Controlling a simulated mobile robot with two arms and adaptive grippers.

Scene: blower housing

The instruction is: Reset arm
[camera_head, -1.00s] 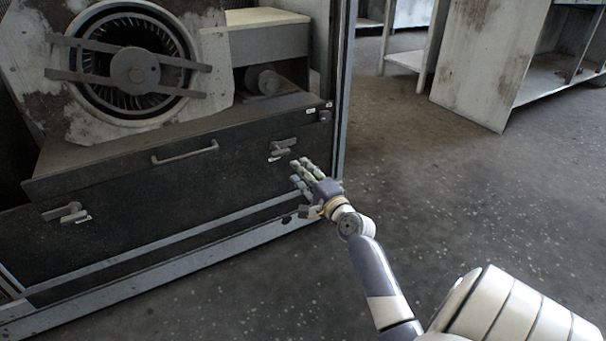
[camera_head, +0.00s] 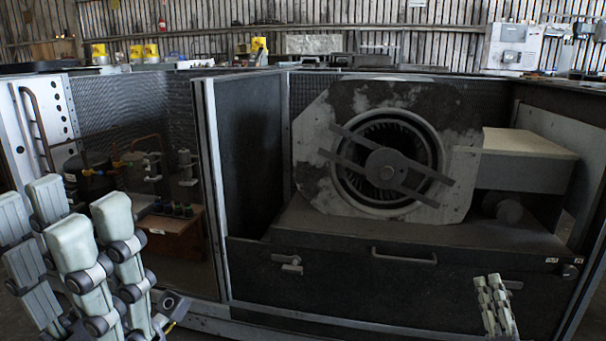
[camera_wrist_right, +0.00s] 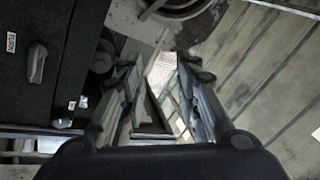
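My left gripper (camera_head: 75,225) is large at the lower left of the head view. Its pale jointed fingers point up and stand apart, with nothing between them. My right gripper (camera_head: 495,295) shows at the lower right of the head view, fingers up, in front of the black front panel (camera_head: 350,287); its lower part is cut off by the frame edge. In the right wrist view the right gripper's fingers (camera_wrist_right: 163,75) are apart and empty. The blower housing (camera_head: 455,165), a worn plate around a round fan, sits behind the panel.
The panel has a bar handle (camera_head: 404,257) and a latch (camera_head: 288,263). Left of an upright post (camera_head: 212,190) is an open bay with pipes and a brown box (camera_head: 172,235). A pale box (camera_head: 525,145) is right of the fan.

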